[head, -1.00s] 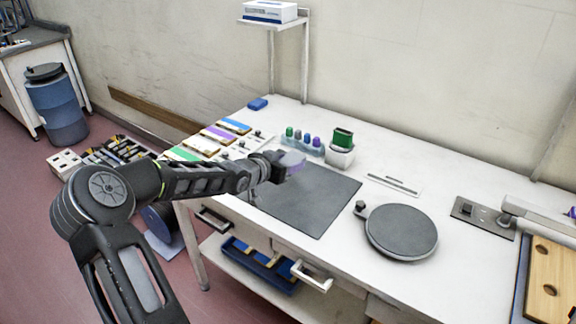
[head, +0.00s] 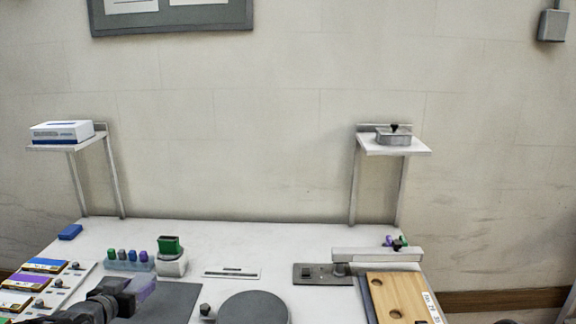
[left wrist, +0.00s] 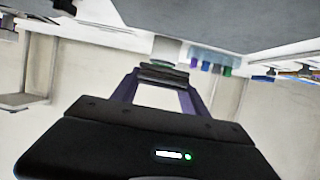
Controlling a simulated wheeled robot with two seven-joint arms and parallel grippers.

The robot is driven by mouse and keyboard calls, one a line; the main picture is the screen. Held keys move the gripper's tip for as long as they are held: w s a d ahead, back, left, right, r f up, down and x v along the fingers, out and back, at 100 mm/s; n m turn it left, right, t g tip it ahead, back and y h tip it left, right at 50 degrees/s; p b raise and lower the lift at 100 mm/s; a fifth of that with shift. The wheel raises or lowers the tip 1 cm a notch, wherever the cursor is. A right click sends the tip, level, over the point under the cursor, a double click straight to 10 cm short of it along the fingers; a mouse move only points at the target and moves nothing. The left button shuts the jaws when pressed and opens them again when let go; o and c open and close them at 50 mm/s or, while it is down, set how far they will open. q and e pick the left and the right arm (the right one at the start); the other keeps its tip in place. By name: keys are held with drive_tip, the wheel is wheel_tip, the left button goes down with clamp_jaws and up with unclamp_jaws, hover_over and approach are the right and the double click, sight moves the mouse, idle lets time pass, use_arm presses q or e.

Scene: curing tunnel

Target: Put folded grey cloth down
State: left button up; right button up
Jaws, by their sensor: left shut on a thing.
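My left gripper (head: 140,288) comes in at the lower left of the head view, above the dark grey mat (head: 178,300) on the white bench. In the left wrist view, its two purple fingers (left wrist: 160,82) are shut on a small dark grey thing, which I take to be the folded grey cloth (left wrist: 162,74). Only its edge shows there, and I cannot make it out clearly in the head view. The picture in the wrist view is upside down, with the mat (left wrist: 230,18) at the top. My right gripper is not in view.
A white holder with a green block (head: 170,262) and a rack of coloured bottles (head: 130,262) stand behind the mat. A round grey plate (head: 252,308) lies to its right. A wooden board (head: 398,298) is at far right. The bench's back middle is clear.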

use_arm(q)
drive_tip(key=shift+m+h, duration=0.3)
drive_tip(key=shift+h, duration=0.1)
drive_tip(key=d, duration=1.4)
drive_tip(key=s+d, duration=0.1)
drive_tip(key=d, duration=0.6)
drive_tip(key=shift+d, duration=0.1)
drive_tip(key=shift+s+d+f+y, duration=0.25)
drive_tip(key=shift+s+d+f, duration=0.05)
drive_tip(key=shift+s+d, duration=0.35)
drive_tip(key=shift+s+d+f+y, duration=0.3)
drive_tip(key=shift+s+d, duration=0.2)
drive_tip(key=shift+s, duration=0.1)
drive_tip(key=shift+s+d+f+n, duration=0.1)
drive_tip(key=shift+s+f+n, duration=0.05)
drive_tip(key=shift+s+n, duration=0.3)
drive_tip(key=v, duration=0.5)
drive_tip(key=shift+s, duration=0.4)
